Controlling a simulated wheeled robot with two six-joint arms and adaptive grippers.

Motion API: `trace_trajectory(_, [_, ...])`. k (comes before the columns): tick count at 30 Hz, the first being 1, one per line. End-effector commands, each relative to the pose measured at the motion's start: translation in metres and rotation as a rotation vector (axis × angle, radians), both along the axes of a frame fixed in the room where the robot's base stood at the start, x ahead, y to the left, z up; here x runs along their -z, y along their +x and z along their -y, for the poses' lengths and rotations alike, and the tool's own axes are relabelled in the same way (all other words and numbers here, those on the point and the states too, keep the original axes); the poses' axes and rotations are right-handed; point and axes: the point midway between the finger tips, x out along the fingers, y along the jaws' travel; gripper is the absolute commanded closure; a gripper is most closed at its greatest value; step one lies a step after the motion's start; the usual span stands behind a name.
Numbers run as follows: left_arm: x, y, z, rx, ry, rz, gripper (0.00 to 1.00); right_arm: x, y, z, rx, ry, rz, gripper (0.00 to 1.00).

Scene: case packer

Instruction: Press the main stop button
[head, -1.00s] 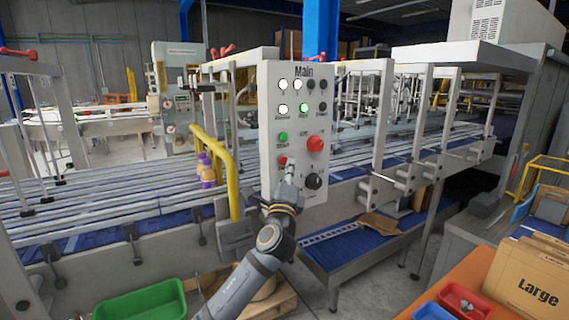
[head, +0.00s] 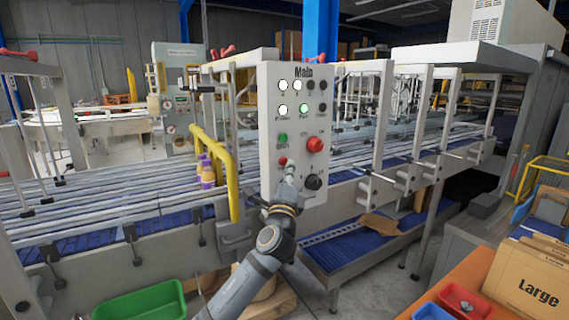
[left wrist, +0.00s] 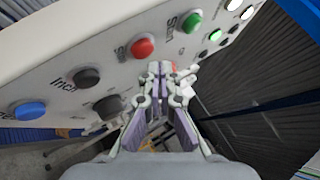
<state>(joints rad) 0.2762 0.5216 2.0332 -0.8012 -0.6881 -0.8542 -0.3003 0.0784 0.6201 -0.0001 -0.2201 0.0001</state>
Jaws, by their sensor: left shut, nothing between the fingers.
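The control panel marked Main (head: 296,110) stands upright in the head view. Its small red button (head: 282,160) sits below the green start button (head: 282,137); the red button's label is too blurred to read there. In the left wrist view the red button (left wrist: 143,47) lies between the green start button (left wrist: 192,22) and the black inch button (left wrist: 86,78). My left gripper (left wrist: 160,68) is shut and empty, close to the panel. In the head view its fingertips (head: 290,170) appear just right of and below the red button. I cannot see contact. My right gripper is not in view.
A larger red mushroom button (head: 315,144) and a black knob (head: 313,181) are on the panel's right side. A blue button (left wrist: 30,110) is farther along the panel. A yellow rail (head: 228,175) stands left of the panel, beside the conveyor.

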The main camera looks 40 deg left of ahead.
Motion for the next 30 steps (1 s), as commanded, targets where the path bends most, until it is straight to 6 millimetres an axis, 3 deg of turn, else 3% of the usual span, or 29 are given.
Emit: trace_trajectory(30, [-0.0004, 0.004, -0.0099, 0.0, 0.001, 0.0, 1.0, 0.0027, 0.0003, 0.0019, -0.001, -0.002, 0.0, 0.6])
